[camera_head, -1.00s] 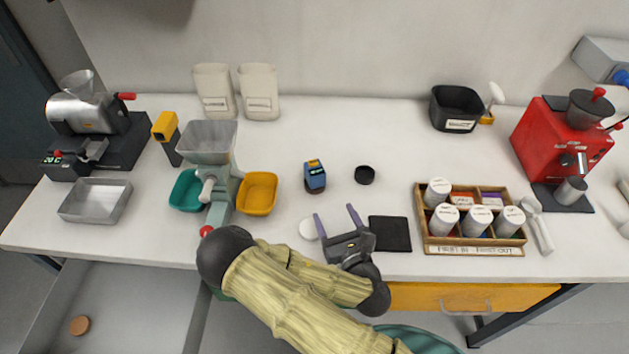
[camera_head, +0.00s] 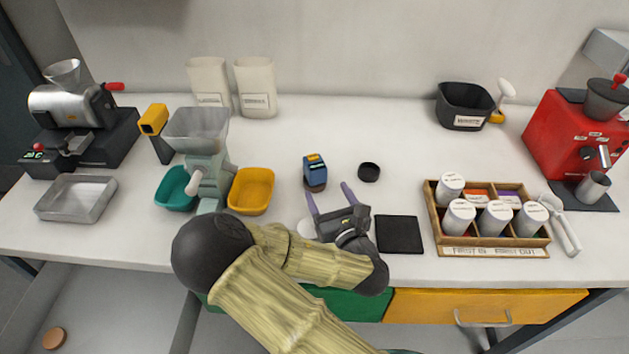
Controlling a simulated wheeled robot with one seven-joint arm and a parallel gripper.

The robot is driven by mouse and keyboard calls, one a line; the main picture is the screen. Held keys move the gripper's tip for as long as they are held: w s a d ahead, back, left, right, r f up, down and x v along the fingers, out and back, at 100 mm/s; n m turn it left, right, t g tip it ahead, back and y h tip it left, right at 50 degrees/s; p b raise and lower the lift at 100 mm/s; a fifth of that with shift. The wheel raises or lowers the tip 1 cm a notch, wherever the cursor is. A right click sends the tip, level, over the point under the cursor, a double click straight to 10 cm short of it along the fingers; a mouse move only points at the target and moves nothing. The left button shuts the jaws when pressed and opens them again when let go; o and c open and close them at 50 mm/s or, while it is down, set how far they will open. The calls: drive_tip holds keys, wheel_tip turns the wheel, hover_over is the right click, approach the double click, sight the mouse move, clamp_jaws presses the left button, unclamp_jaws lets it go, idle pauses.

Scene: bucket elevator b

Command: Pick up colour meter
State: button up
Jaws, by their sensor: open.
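A small blue device with a yellow-edged display (camera_head: 315,168), which I take to be the colour meter, stands upright on the white bench, with a dark round part at its foot. My gripper (camera_head: 329,194) is open and empty, its two purple-grey fingers pointing toward the back of the bench. The fingertips are just in front of the blue device, apart from it or nearly so; the exact gap is hard to tell. A white round disc (camera_head: 307,229) is partly hidden behind my gripper.
A black round cap (camera_head: 369,172) lies right of the device. A black square pad (camera_head: 399,234) and a wooden rack (camera_head: 434,212) of white-lidded jars are further right. A yellow tray (camera_head: 250,191) and green mill (camera_head: 205,160) stand left. The bench behind the device is clear.

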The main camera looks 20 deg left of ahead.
sight(319, 176)
drive_tip(key=shift+w+f+b, duration=0.1)
drive_tip(key=shift+f+b, duration=0.1)
drive_tip(key=shift+b, duration=0.15)
drive_tip(key=x, duration=0.2)
drive_tip(key=p+x, duration=0.1)
drive_tip(key=x, duration=0.1)
drive_tip(key=shift+w+r, duration=0.15)
drive_tip(key=shift+r, duration=0.1)
drive_tip(key=shift+w+a, duration=0.2)
drive_tip(key=shift+a, duration=0.05)
